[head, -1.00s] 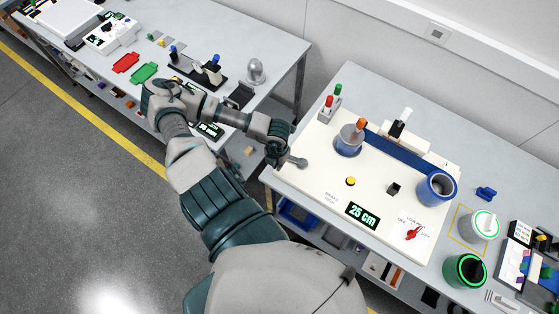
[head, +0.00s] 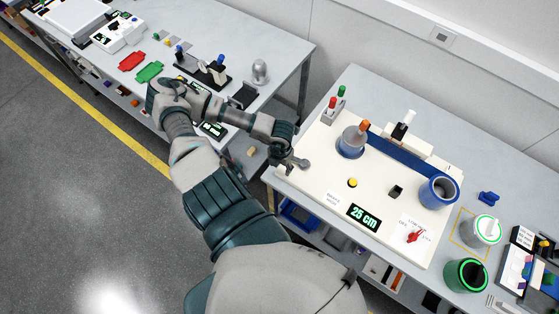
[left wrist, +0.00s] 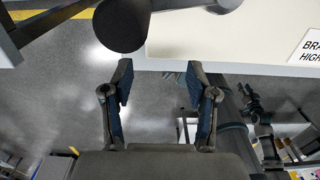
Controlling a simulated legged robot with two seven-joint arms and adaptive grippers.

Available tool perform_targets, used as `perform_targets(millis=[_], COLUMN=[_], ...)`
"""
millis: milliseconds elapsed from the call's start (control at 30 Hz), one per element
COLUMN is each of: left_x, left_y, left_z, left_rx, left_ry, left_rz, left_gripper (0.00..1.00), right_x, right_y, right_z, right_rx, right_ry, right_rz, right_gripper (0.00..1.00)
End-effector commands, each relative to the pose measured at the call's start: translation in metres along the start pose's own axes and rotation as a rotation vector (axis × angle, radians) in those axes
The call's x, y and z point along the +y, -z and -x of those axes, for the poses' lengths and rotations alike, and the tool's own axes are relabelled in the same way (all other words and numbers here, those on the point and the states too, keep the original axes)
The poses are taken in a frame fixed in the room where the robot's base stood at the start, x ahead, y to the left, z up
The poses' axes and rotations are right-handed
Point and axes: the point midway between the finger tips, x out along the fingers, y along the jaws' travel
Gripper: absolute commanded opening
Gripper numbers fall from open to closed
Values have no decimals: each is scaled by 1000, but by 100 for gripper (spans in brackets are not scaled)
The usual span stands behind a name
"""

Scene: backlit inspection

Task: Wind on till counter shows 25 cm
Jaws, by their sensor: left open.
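The counter (head: 364,217) on the white winding panel (head: 330,180) reads 25 cm in green digits. A grey crank (head: 303,164) is at the panel's left edge. My left gripper (head: 286,163) is beside it. In the left wrist view the gripper (left wrist: 159,72) is open with nothing between its fingers. A dark round knob (left wrist: 122,25) lies beyond its left fingertip, apart from it. A red selector (head: 415,237) and a yellow button (head: 352,182) are on the panel. My right gripper is out of view.
A blue cup-like roller (head: 438,190) stands at the panel's right. White (head: 482,231) and green-rimmed (head: 466,274) containers stand further right. Red and green posts (head: 335,105) rise behind the crank. A second table (head: 265,40) is at the left, with a gap between the tables.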

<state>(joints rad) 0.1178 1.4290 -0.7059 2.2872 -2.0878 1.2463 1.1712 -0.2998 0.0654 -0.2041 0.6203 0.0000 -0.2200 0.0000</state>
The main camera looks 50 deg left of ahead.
Motion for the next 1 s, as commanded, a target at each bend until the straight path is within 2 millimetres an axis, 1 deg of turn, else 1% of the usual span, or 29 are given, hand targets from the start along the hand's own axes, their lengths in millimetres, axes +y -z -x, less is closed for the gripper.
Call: perform_targets(millis=[167, 400, 500, 667, 900, 1000], left_x=[-1, 3, 3, 3, 1, 0], left_y=[0, -2, -2, -2, -1, -1], left_z=[0, -1, 2, 17, 45, 56], left_rx=[-1, 0, 0, -1, -1, -2], left_ry=[1, 4, 4, 3, 2, 1], left_rz=[-1, -1, -1, -1, 0, -1], left_gripper=[58, 58, 58, 58, 58, 58], right_x=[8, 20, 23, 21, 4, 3], right_y=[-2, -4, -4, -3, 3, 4], right_z=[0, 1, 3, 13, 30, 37], right_rx=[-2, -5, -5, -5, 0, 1], right_ry=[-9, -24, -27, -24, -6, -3], right_rz=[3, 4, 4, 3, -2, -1], right_gripper=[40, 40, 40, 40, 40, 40])
